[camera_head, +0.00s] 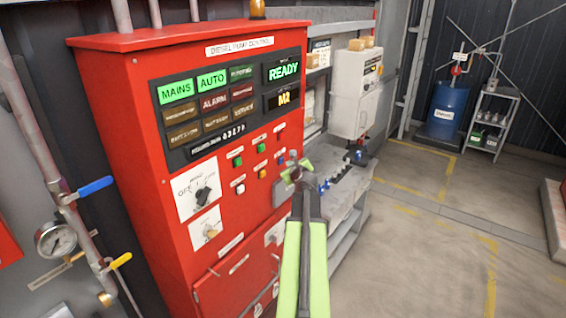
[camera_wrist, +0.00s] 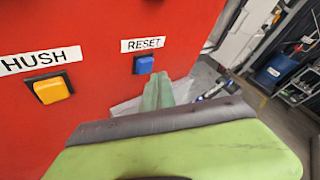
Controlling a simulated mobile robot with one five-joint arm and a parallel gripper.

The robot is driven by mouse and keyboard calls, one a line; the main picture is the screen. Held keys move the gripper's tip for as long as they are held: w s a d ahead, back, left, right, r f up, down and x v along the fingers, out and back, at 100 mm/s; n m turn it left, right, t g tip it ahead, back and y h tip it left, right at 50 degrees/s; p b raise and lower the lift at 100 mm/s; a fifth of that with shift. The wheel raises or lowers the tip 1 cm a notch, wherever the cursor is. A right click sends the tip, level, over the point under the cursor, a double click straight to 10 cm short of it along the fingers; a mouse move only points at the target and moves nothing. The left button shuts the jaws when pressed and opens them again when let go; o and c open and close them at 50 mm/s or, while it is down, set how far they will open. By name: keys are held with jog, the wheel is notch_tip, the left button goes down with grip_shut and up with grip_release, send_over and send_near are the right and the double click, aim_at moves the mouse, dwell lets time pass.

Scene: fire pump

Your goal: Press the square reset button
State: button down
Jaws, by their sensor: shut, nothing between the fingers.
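The square blue reset button (camera_wrist: 144,65) sits on the red panel under a RESET label (camera_wrist: 143,44) in the wrist view. My gripper (camera_wrist: 158,88) is shut and empty, its green tip just below and right of the button in that view. The button's face shows clear of the tip; I cannot tell how far the tip is from the panel. In the head view my gripper (camera_head: 293,168) is in front of the lower right of the red control cabinet (camera_head: 120,130), and the button is too small to make out surely beside it.
A square yellow button (camera_wrist: 50,89) labelled HUSH is left of the reset button. A selector knob (camera_head: 203,194) is further left on the cabinet. A grey workbench (camera_head: 345,205) stands right of the cabinet. Open floor (camera_head: 430,255) lies to the right.

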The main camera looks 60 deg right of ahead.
jog(key=shift+s, duration=0.1)
jog(key=shift+s, duration=2.4)
